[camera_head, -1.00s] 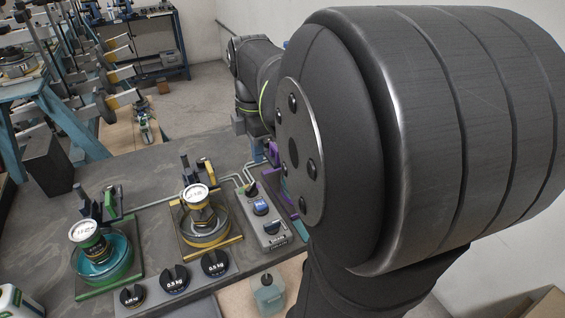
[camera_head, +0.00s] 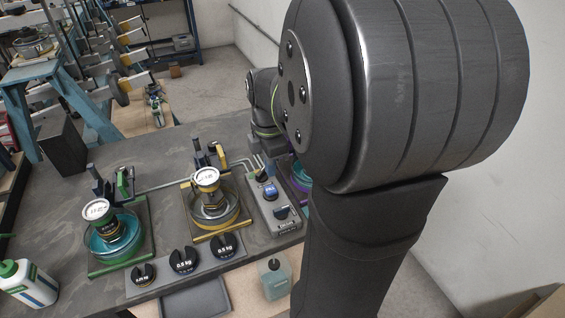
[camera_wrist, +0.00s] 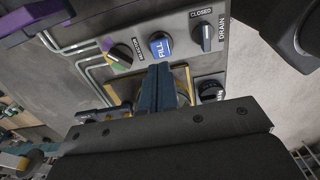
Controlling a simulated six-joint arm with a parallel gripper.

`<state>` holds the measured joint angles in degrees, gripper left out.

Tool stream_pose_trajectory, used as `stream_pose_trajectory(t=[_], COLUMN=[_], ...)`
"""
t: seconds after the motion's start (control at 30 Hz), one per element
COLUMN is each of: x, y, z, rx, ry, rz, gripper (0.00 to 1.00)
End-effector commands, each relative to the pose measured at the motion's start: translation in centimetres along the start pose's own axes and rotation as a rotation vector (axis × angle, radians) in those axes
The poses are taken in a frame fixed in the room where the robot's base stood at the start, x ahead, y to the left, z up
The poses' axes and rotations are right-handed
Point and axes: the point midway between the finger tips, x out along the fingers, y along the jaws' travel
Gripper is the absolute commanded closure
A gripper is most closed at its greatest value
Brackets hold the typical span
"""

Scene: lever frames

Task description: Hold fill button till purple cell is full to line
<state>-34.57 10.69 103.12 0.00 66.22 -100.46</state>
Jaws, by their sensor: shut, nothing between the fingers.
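The blue FILL button (camera_wrist: 160,45) sits on a grey control panel (camera_wrist: 181,50) and also shows in the head view (camera_head: 270,191). My gripper (camera_wrist: 159,68) is shut and empty, its dark blue fingertips just below the button in the wrist view. I cannot tell whether they touch it. The purple cell (camera_head: 299,174) is mostly hidden behind my arm, so its level and line cannot be read. A purple edge (camera_wrist: 32,22) shows at the wrist view's top left. The selector knob (camera_wrist: 121,56) has coloured segments beside the button.
The drain knob (camera_wrist: 206,36) is right of the button, near a CLOSED label. A yellow cell (camera_head: 213,212) and a teal cell (camera_head: 112,238) stand left of the panel. Several black weights (camera_head: 183,260) sit in front. Thin pipes (camera_wrist: 82,48) run along the bench.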

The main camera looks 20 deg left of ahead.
Motion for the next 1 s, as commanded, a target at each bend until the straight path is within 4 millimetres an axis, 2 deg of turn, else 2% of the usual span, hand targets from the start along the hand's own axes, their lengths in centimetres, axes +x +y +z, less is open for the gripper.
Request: stream_pose_trajectory(t=[0.1,0.3,0.77,1.0], x=[2.4,4.7,5.3,7.7], y=[-0.1,0.0,0.0,-0.1], z=[0.0,0.0,0.0,0.0], rx=[0.0,0.0,0.0,0.001], ry=[0.001,0.0,0.0,0.001], rz=[-0.004,-0.001,0.0,-0.003], gripper=[1.0,1.0,1.0,1.0])
